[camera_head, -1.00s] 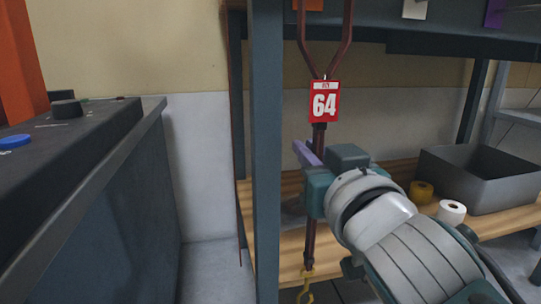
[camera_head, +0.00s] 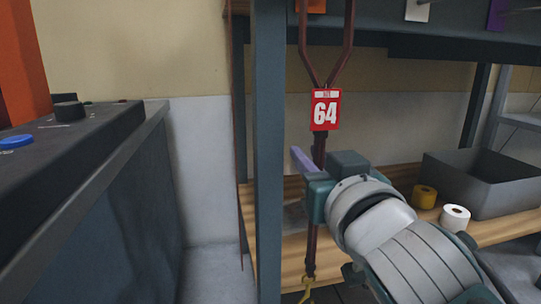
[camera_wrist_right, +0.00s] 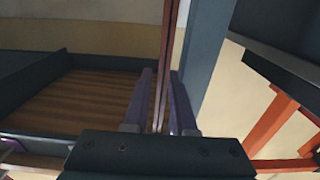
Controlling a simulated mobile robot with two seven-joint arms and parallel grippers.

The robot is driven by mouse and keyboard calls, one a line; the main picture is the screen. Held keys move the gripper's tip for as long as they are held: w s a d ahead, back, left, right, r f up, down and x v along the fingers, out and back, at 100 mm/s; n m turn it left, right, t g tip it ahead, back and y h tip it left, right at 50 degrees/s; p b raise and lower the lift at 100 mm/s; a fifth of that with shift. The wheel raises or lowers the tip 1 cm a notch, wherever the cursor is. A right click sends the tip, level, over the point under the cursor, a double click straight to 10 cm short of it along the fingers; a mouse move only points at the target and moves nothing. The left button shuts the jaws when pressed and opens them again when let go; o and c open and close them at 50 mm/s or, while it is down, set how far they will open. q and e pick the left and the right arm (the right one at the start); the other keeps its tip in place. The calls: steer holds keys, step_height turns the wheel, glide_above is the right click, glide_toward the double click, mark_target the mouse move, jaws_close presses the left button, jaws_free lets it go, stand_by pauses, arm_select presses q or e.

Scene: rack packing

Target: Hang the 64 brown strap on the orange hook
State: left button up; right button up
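The brown strap (camera_head: 318,150) hangs upright with a red tag (camera_head: 325,110) marked 64. Its loop spreads upward past the top edge, so its upper end is hidden. A yellow clip (camera_head: 308,284) hangs at its lower end. My right gripper (camera_head: 306,160) is at the strap just below the tag. In the right wrist view the strap (camera_wrist_right: 166,55) runs between the two purple fingers (camera_wrist_right: 163,95), which appear closed on it. An orange patch (camera_head: 312,5) shows behind the loop at the top; the hook itself cannot be made out. My left gripper is not in view.
A dark upright post (camera_head: 268,150) stands left of the strap. A wooden shelf (camera_head: 290,256) holds a grey bin (camera_head: 487,190), a yellow roll (camera_head: 423,196) and a white roll (camera_head: 455,216). A white label (camera_head: 417,10) and a purple one (camera_head: 496,14) hang right. A dark console (camera_head: 70,135) is at left.

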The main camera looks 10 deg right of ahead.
steer(key=o, duration=0.3)
